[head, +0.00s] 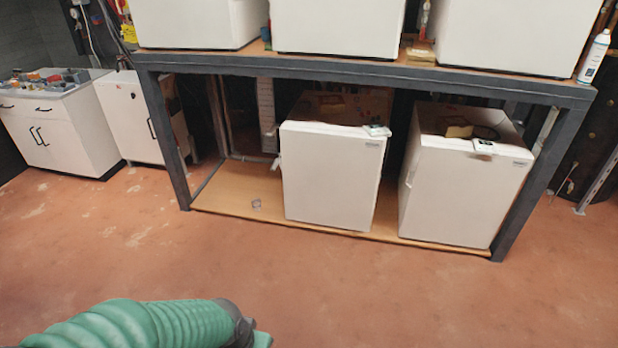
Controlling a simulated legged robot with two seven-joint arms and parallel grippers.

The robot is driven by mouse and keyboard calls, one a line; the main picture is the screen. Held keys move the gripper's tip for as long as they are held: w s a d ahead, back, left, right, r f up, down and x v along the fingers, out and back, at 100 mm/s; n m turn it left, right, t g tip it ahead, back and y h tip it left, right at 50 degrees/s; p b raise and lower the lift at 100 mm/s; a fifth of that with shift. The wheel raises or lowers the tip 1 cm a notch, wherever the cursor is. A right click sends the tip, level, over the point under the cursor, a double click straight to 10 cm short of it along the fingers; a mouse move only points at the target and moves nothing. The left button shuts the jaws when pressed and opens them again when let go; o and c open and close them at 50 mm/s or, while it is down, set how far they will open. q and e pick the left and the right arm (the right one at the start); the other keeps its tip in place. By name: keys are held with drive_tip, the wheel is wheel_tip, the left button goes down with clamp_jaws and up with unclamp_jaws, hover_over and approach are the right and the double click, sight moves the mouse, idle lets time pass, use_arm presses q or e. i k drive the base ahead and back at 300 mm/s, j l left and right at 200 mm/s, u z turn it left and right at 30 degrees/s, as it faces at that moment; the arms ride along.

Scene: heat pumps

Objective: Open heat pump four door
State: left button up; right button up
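Several white box-shaped heat pumps stand on a dark metal rack. Two are on the lower shelf: one in the middle (330,180) and one at the right (462,193). Their white front doors look shut, and I see no number telling which is heat pump four. Parts of three more are on the upper shelf: left (196,22), middle (338,27) and right (515,36); their tops are cut off. My green ribbed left arm comes in at the bottom left, well short of the rack. Its gripper is out of frame, and my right gripper does not show.
The rack's dark beam (360,76) and legs frame the lower shelf (235,187), whose left part is mostly bare. White cabinets (55,130) stand at the left. A spray can (593,57) stands on the upper shelf's right end. The reddish floor (400,290) before the rack is clear.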

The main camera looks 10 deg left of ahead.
sight(330, 180)
drive_tip(key=i+j, duration=1.05)
drive_tip(key=j, duration=0.25)
drive_tip(key=i+j, duration=1.1)
drive_tip(key=j, duration=0.2)
drive_tip(key=i+j, duration=0.5)
drive_tip(key=j, duration=0.15)
drive_tip(key=i+j, duration=0.55)
drive_tip(key=j+z, duration=0.05)
drive_tip(key=j, duration=0.05)
